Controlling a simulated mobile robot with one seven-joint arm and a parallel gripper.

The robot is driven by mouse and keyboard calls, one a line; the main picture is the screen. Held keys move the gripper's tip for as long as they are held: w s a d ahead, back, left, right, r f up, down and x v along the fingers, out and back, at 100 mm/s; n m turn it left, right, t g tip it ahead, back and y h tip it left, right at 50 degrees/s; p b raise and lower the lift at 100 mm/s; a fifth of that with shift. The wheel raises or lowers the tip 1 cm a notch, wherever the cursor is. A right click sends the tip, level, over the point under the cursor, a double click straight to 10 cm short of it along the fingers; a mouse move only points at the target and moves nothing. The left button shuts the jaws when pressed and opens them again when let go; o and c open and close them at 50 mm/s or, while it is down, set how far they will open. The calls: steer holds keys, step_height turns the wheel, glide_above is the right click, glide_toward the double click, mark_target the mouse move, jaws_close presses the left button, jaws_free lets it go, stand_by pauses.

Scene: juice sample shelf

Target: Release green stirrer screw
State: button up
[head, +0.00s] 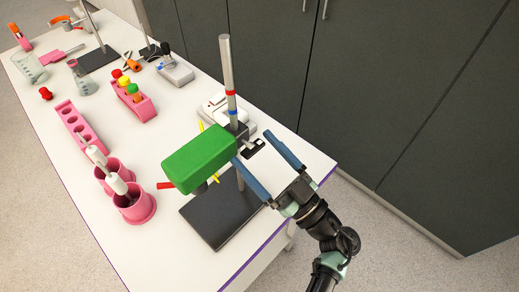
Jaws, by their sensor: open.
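The green stirrer (200,158) is a box-shaped block held on a metal stand rod (228,75) over a dark base plate (213,222) at the table's right end. A dark clamp (241,133) with a black screw handle (254,147) sits where the stirrer meets the rod. My gripper (254,157) comes in from the lower right. Its two blue fingers are spread apart, with the screw handle close to the gap between their tips. I cannot tell whether a finger touches the handle or the rod.
A white device (217,104) stands behind the rod. Pink cups (137,205), a pink rack (77,127) and a rack of capped tubes (134,99) stand to the left. Grey cabinets (360,90) border the table's far side. The near right table corner is mostly clear.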

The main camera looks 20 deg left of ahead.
steer(key=c, duration=1.4)
